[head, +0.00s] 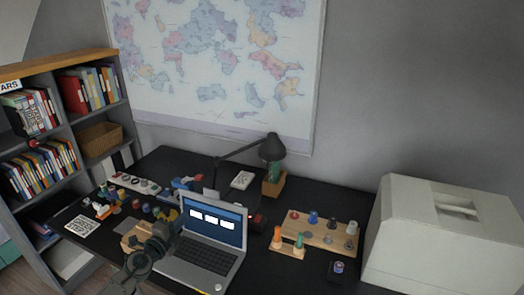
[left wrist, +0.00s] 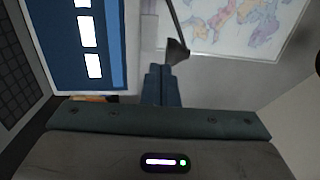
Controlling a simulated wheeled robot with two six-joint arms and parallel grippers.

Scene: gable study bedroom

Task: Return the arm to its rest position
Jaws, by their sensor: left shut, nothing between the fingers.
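My left gripper (head: 163,230) is in the lower left of the head view, over the front of the black desk and just left of the open laptop (head: 210,245). In the left wrist view the two fingers of my left gripper (left wrist: 160,75) are together, with nothing between them. The laptop's screen (left wrist: 88,40) fills the upper left of that view. I cannot tell from these views how far the gripper is from the laptop. My right gripper is not in view.
A wooden rack with coloured pieces (head: 322,232) stands right of the laptop. A desk lamp (head: 271,148) is at the back. A large pale case (head: 440,240) fills the right end. A bookshelf (head: 60,150) stands left. Small items crowd the desk's left side.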

